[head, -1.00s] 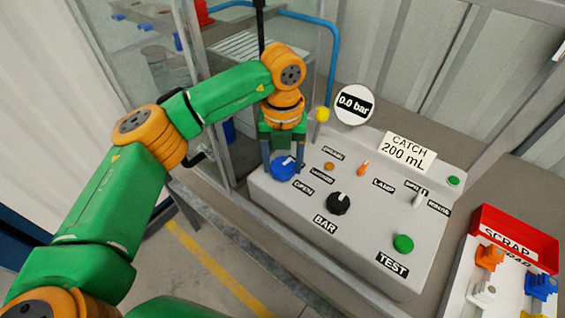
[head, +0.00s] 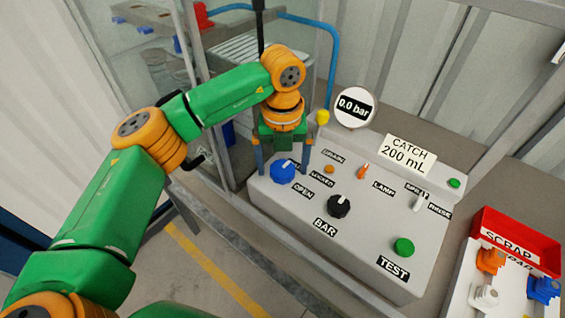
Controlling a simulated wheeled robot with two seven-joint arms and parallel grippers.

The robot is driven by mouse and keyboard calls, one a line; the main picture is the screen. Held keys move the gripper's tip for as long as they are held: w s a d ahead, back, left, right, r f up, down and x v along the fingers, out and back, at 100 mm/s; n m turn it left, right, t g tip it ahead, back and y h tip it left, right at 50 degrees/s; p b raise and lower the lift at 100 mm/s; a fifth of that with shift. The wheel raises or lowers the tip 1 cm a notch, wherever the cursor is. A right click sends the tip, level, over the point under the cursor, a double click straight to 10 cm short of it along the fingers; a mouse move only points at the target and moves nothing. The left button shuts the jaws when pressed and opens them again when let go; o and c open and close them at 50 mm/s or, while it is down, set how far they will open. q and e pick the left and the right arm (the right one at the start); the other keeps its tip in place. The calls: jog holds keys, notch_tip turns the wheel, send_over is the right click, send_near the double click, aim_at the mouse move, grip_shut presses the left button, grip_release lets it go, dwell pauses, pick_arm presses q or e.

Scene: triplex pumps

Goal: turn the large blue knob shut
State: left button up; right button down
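The large blue knob (head: 282,173) is at the left end of the grey control panel (head: 365,235), with a white pointer mark towards its upper right. A label reading OPEN (head: 303,191) lies just to its lower right. My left gripper (head: 282,160) points down over the knob. Its two fingers are spread wide, one on each side of the knob and apart from it, with nothing held. The fingers partly cover the panel behind the knob. My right gripper is not in view.
A black BAR knob (head: 339,205) and a green TEST button (head: 403,247) sit to the right on the panel. The gauge (head: 354,106) reads 0.0 bar. A red scrap bin (head: 515,238) is at the far right. A metal frame post stands left of the panel.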

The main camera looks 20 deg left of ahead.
aim_at(282, 168)
pick_arm(q)
notch_tip(282, 168, up, 7)
jog(key=shift+r+b, duration=0.1)
jog(key=shift+b, duration=0.4)
